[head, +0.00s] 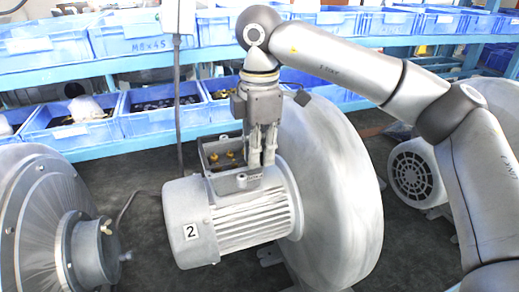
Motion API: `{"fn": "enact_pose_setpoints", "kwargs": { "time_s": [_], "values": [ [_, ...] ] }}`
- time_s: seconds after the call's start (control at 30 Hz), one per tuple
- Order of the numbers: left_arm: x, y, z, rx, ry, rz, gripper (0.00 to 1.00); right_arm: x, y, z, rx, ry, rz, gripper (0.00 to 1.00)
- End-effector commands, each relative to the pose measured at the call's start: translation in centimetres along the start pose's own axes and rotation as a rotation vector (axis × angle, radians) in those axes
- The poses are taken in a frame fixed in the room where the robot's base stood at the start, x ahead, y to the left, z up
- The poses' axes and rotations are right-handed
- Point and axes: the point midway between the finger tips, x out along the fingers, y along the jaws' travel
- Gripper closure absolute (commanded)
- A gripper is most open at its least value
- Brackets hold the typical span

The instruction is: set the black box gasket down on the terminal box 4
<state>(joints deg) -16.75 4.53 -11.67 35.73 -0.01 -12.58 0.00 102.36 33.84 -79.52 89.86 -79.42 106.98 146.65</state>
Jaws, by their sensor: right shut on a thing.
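My right gripper (262,160) points straight down at the right side of an open terminal box (226,182). The box sits on top of a grey motor (225,218) labelled 2, and brass terminals show inside it. The gripper is shut on the black box gasket (203,155), which seems to be the thin dark frame at the box rim. The fingers hide its right side, and I cannot tell whether it touches the rim all round. No number 4 can be read on the box. My left gripper is not in view.
A large pale blower housing (335,190) stands right behind the motor. Another blower with a hub (90,250) is at the left, and a small motor with a fan grille (412,177) at the right. Blue bins (152,112) fill the shelves behind.

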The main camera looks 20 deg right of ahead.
Motion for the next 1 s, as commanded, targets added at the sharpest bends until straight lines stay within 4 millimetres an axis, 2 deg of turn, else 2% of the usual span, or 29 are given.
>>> {"fn": "enact_pose_setpoints", "kwargs": {
  "time_s": [0.1, 0.2, 0.7, 1.0],
  "values": [
    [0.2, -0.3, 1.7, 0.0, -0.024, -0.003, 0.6, 0.3, 0.0, 0.0, 0.0, 0.001, 0.001, 1.0],
    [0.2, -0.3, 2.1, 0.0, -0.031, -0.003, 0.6, 0.3, 0.0, 0.0, 0.0, 0.0, 0.001, 1.0],
    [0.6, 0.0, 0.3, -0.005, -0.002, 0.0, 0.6, 0.4, 0.0, 0.0, 0.0, 0.001, 0.001, 1.0],
    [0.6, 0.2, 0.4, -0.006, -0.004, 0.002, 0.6, 0.3, 0.1, 0.1, 0.0, 0.0, 0.001, 1.0]
  ]
}}
